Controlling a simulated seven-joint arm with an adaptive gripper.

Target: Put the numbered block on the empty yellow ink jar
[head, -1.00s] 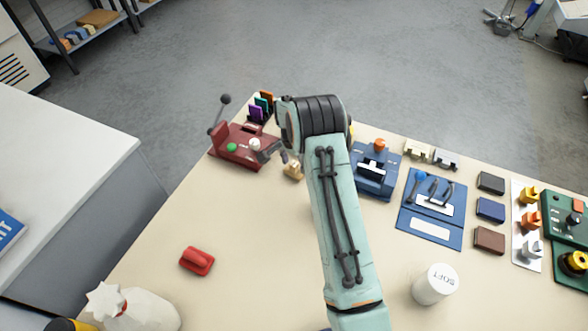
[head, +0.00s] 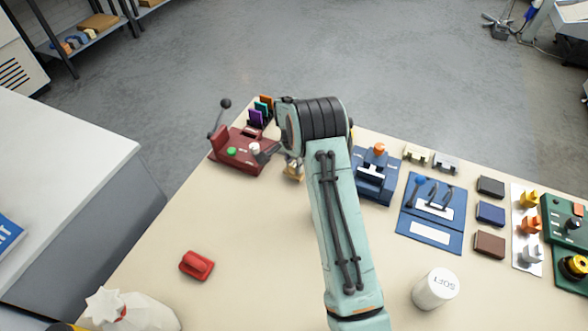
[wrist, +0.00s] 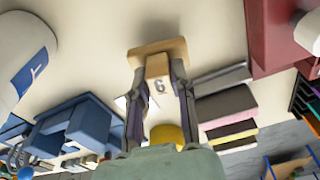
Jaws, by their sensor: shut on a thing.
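The numbered block (wrist: 159,72) is pale wood, with a wide flat end and a narrower part marked with a digit that looks like 6. My gripper (wrist: 160,88) is shut on its narrow part, one finger on each side. In the head view the block (head: 294,173) is at the far left part of the table, mostly hidden by my gripper (head: 291,160). A round yellow thing (wrist: 167,135) shows between my fingers in the wrist view, partly hidden; I cannot tell whether it is the yellow ink jar.
A dark red device (head: 240,150) with a lever stands close left of my gripper. A blue device (head: 375,180) is to the right, beyond my arm. A red handled object (head: 196,265) and a white jar (head: 436,288) stand nearer. The table's middle-left is clear.

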